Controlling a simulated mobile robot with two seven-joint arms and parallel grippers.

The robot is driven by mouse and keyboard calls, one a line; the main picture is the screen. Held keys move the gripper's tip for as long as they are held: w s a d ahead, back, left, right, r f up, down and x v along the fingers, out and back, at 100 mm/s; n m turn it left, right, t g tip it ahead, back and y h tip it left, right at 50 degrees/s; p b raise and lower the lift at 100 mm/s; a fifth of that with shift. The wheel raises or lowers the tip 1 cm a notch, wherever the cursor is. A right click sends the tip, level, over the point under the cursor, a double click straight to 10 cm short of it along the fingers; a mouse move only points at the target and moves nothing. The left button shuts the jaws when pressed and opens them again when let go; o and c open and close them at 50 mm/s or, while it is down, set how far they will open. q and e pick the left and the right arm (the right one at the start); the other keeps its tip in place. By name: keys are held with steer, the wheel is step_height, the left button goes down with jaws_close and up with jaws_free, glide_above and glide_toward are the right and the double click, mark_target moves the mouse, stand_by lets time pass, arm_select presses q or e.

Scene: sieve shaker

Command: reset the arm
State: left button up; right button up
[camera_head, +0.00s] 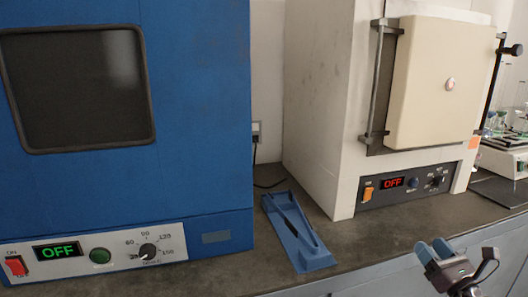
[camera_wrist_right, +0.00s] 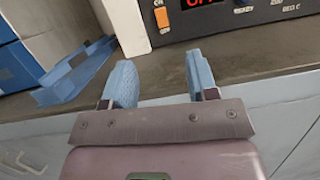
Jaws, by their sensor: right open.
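My right gripper (camera_head: 434,250) is at the lower right of the head view, in front of the bench's front edge. Its two blue fingers are apart, with nothing between them. In the right wrist view the same gripper (camera_wrist_right: 162,85) points at the bench edge below the white furnace's control panel (camera_wrist_right: 235,12). My left gripper is in neither view.
A blue oven (camera_head: 215,120) with a dark window stands at left, its display reading OFF. A white furnace (camera_head: 320,100) with a closed cream door stands at right, also OFF. Glassware stands far right.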

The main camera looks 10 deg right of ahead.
steer(key=s+a+f+m+g+h+p, duration=0.2)
steer(key=s+a+f+m+g+p, duration=0.15)
steer(key=s+f+m, duration=0.5)
steer(key=s+a+f+m+g+h+p, duration=0.25)
steer(key=s+a+f+m+g, duration=0.2)
steer(key=s+m, duration=0.55)
arm_select(q)
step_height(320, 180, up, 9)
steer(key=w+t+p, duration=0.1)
steer(key=p, duration=0.2)
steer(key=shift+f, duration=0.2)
arm_select(e)
steer(key=s+a+m+g+y, duration=0.2)
steer(key=s+a+m+y, duration=0.1)
steer(key=s+a+m, duration=0.9)
steer(key=a+m, duration=0.3)
steer(key=m, duration=0.1)
steer(key=shift+s+a+f+y, duration=0.2)
steer(key=shift+s+f+y, duration=0.05)
steer(key=shift+s+y, duration=0.1)
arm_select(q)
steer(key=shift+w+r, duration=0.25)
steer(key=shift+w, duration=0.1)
